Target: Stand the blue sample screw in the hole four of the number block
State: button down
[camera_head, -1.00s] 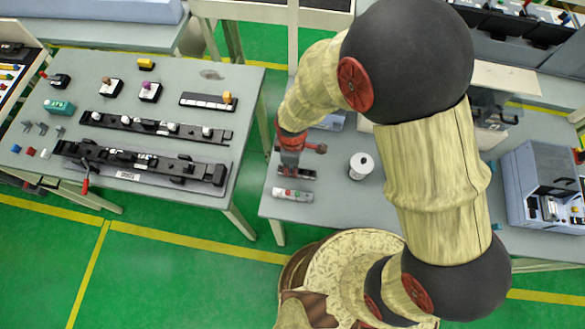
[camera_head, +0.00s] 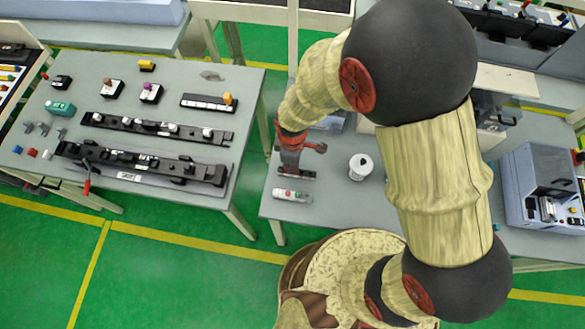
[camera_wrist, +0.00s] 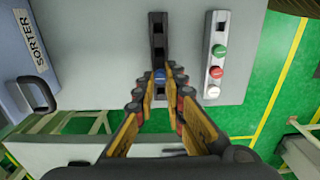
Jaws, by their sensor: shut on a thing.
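The blue sample screw (camera_wrist: 159,75) shows its blue head between my fingertips in the wrist view. My gripper (camera_wrist: 160,83) is shut on it. The black number block (camera_wrist: 158,30) runs away from the fingertips, with dark square holes along its top. The screw's head is over the near part of the block. Its shank is hidden, so I cannot tell whether it is in a hole or above one, or which number. In the head view, my gripper (camera_head: 291,166) is over the block (camera_head: 308,172), which it partly covers; the screw cannot be made out there.
A grey button box (camera_wrist: 216,55) with green, red and white buttons lies just right of the block. A white spool (camera_head: 360,166) stands farther right on the same table. A sorter (camera_wrist: 30,50) is at the wrist view's left. Another table (camera_head: 215,82) is across a floor gap.

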jog(key=shift+r+p, duration=1.3)
jog(key=shift+r, duration=0.7)
jog(key=shift+f, duration=0.1)
